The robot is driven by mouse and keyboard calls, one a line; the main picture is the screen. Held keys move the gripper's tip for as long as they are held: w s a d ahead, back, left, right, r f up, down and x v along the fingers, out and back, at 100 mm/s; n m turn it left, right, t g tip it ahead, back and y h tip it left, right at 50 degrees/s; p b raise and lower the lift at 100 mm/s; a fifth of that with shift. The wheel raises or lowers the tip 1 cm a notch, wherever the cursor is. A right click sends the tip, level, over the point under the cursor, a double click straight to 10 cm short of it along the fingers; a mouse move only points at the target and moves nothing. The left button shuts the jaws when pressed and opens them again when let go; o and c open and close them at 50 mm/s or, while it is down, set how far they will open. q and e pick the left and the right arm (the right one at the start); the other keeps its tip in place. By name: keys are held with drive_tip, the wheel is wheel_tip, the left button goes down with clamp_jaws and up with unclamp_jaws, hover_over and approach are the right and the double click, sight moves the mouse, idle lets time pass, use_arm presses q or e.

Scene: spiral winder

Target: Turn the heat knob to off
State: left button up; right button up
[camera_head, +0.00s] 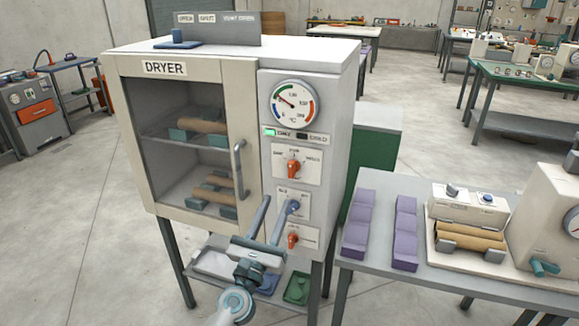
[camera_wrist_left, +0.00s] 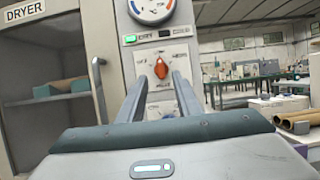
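The cream dryer (camera_head: 185,68) stands at the centre with a column of controls right of its door. The upper orange knob (camera_head: 293,168) sits on a white plate with small labels and points roughly up; it also shows in the left wrist view (camera_wrist_left: 161,68). Below it are a blue knob (camera_head: 293,206) and a lower orange knob (camera_head: 292,240). Their labels are too small to tell which is heat. My left gripper (camera_head: 279,202) is open and empty in front of the lower panel. In the wrist view its fingers flank the upper orange knob, apparently without contact. My right gripper is not in view.
A round gauge (camera_head: 293,103) and a lit green indicator (camera_head: 283,132) sit above the knobs. The door handle (camera_head: 239,168) projects close left of the panel. A grey table (camera_head: 390,280) with purple blocks (camera_head: 405,234) stands to the right. Open floor lies left.

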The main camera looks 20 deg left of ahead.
sight(291, 167)
use_arm(q)
drive_tip(key=p+x, duration=0.1)
drive_tip(key=x, duration=1.1)
drive_tip(key=shift+w+r+p, duration=0.1)
drive_tip(key=shift+w+p, duration=0.1)
drive_tip(key=shift+p, duration=0.2)
drive_tip(key=shift+s, duration=0.1)
clamp_jaws()
